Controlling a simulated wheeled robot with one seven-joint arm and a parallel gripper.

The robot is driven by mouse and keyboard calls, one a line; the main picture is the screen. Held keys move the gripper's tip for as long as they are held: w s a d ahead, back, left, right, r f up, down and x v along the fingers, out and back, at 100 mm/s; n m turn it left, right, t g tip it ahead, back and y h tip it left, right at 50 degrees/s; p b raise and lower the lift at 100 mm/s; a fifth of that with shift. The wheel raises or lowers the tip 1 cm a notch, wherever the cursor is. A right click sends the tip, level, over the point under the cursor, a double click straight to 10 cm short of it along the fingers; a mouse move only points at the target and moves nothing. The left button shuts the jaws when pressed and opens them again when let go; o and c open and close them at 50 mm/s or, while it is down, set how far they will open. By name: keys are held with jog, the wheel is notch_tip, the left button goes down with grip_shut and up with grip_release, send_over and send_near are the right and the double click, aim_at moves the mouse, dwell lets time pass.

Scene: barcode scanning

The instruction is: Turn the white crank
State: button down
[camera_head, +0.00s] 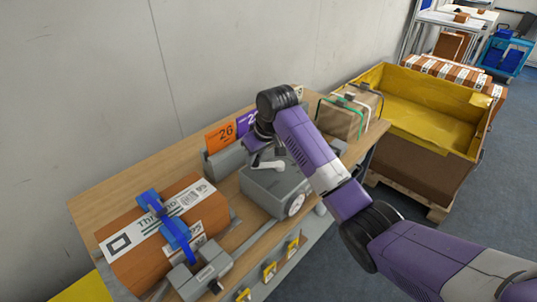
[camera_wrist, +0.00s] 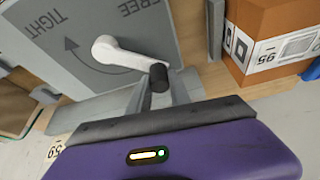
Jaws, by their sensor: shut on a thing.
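The white crank (camera_wrist: 122,54) is on top of a grey box printed TIGHT and FREE with a curved arrow (camera_wrist: 75,62). Its round hub is at the left and its dark knob (camera_wrist: 158,74) at the right end. My gripper (camera_wrist: 160,85) is shut on the dark knob, with its grey fingers at the knob. In the head view the white crank (camera_head: 268,162) lies on the grey box (camera_head: 262,192), and my gripper (camera_head: 258,146) is at its upper left, partly hidden by my wrist.
A brown parcel (camera_head: 180,228) with a blue strap tool (camera_head: 172,232) lies at the left of the wooden table (camera_head: 105,198). Number cards (camera_head: 220,136) stand behind the box. A strapped carton (camera_head: 340,118) is right of my wrist. A yellow-lined crate (camera_head: 400,78) stands beyond.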

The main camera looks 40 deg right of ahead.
jog(key=w+d+m+h+p, duration=0.1)
jog(key=m, duration=0.1)
jog(key=w+d+m+p, duration=0.1)
jog(key=m, duration=0.1)
jog(key=shift+w+d+r+m+h, duration=0.1)
jog(key=shift+r+m+h, duration=0.05)
jog(key=shift+m+h, duration=0.2)
jog(key=d+m+h, duration=0.1)
jog(key=m, duration=0.1)
jog(key=w+d+m+g, duration=0.1)
jog(key=d+m, duration=0.1)
jog(key=shift+m+h, duration=0.25)
jog(key=shift+h, duration=0.1)
jog(key=d+m, duration=0.1)
jog(key=d+m+g+b, duration=0.1)
jog(key=m, duration=0.1)
jog(key=shift+d+f+h, duration=0.15)
jog(key=shift+f+h, duration=0.05)
jog(key=shift+h, duration=0.1)
jog(key=shift+s+d+r+m+g+b, duration=0.15)
jog(key=shift+d+m+g+b, duration=0.2)
jog(key=shift+d+m+b, duration=0.35)
jog(key=shift+s+d+f+m+g+b, duration=0.1)
jog(key=shift+d+m+g+b, duration=0.25)
jog(key=shift+m, duration=0.55)
jog(key=shift+r, duration=0.1)
jog(key=c, duration=1.2)
grip_release()
jog(key=shift+a, duration=0.1)
